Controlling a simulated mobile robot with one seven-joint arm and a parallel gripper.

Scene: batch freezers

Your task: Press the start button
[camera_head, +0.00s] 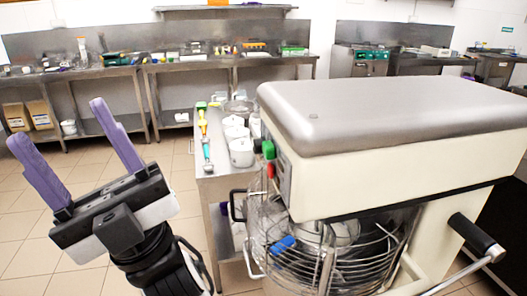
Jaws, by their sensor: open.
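A large cream mixer-like machine (400,165) with a grey top stands at the right. On its left front edge a green button (268,150) sticks out, with a smaller red button (271,170) just below it. I cannot read any label, so which one is the start button is not marked. My gripper (58,121) is at the left, with its two purple fingers wide apart and nothing between them. It is well left of the buttons in the picture and touches nothing.
A wire guard (325,262) surrounds the machine's bowl, and a black-handled lever (470,232) juts out at right. A side table (212,186) with white containers and coloured scoops stands behind the buttons. Steel benches line the back wall. Tiled floor (178,165) is open between.

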